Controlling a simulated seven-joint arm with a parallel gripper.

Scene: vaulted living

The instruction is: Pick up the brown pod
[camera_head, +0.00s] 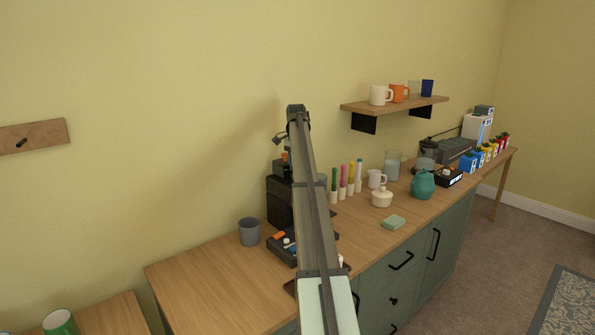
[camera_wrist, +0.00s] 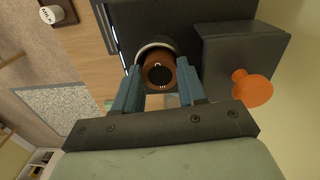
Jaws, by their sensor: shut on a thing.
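The brown pod (camera_wrist: 158,76) is a small round brown piece with a dark face, seen end-on in the wrist view. My gripper (camera_wrist: 160,84) has its two blue-grey fingers closed on either side of it. A pale curved rim shows just behind the pod, against a black body; I cannot tell whether the pod touches it. In the head view my arm rises in front of the black machine (camera_head: 279,203), and the fingers and the pod cannot be made out there.
An orange knob (camera_wrist: 252,88) sits beside the pod in the wrist view. A dark tray (camera_head: 281,250) with small coloured pieces and a grey cup (camera_head: 249,232) stand on the wooden counter (camera_head: 215,280). Markers, a lidded white pot (camera_head: 382,198) and a teal pot (camera_head: 423,186) stand right.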

